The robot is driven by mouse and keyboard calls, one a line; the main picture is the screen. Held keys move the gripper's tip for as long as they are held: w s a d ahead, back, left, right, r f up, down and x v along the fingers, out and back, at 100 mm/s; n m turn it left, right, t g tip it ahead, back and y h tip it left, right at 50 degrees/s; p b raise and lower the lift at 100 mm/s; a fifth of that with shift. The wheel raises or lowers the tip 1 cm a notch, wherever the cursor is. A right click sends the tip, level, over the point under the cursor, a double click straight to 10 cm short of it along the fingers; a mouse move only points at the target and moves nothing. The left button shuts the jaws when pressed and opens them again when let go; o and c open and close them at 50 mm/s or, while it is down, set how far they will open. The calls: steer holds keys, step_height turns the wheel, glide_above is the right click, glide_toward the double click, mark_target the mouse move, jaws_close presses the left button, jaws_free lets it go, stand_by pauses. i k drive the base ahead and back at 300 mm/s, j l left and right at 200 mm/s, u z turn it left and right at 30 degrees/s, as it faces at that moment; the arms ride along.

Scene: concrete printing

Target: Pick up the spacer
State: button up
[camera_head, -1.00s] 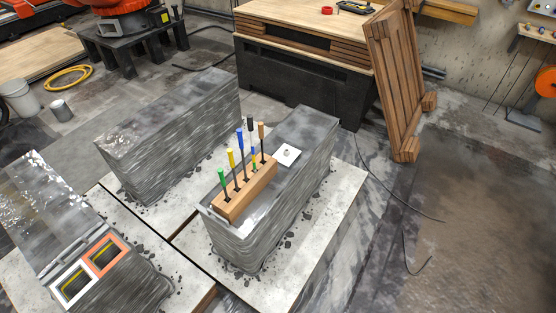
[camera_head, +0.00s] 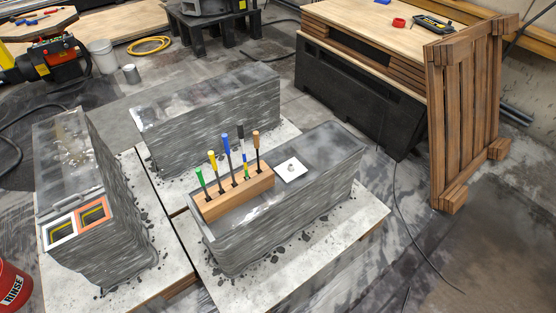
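A small white square plate (camera_head: 291,170) with a small grey piece at its middle lies flat on top of the printed concrete block (camera_head: 333,150); it may be the spacer, but it is too small to be sure. It lies just right of a wooden holder (camera_head: 236,193) with several screwdrivers standing upright in it. An orange frame (camera_head: 93,213) and a white frame (camera_head: 60,229) lie side by side on the near end of the left concrete block (camera_head: 75,160). My gripper is not in view.
Another concrete block (camera_head: 215,105) stands behind. A wooden pallet (camera_head: 463,115) leans by the workbench (camera_head: 360,92) at right. A red bucket (camera_head: 12,285) is at lower left. A cable (camera_head: 410,225) crosses the floor at right, which is otherwise mostly open.

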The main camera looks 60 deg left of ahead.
mark_target(290, 170)
steer(key=i+u, duration=0.25)
steer(key=i, duration=0.5)
steer(key=i+l+u, duration=0.3)
steer(key=i, duration=0.45)
steer(key=i+j+u, duration=0.15)
steer(key=u, duration=0.3)
steer(key=i+u, duration=0.3)
steer(key=u, duration=0.15)
steer(key=i+u, duration=0.2)
steer(key=u, duration=0.25)
steer(key=i+l+u, duration=0.1)
steer(key=i+u, duration=0.15)
steer(key=u, duration=0.2)
steer(key=i+u, duration=0.3)
steer(key=k+l, duration=0.05)
steer(key=k, duration=0.05)
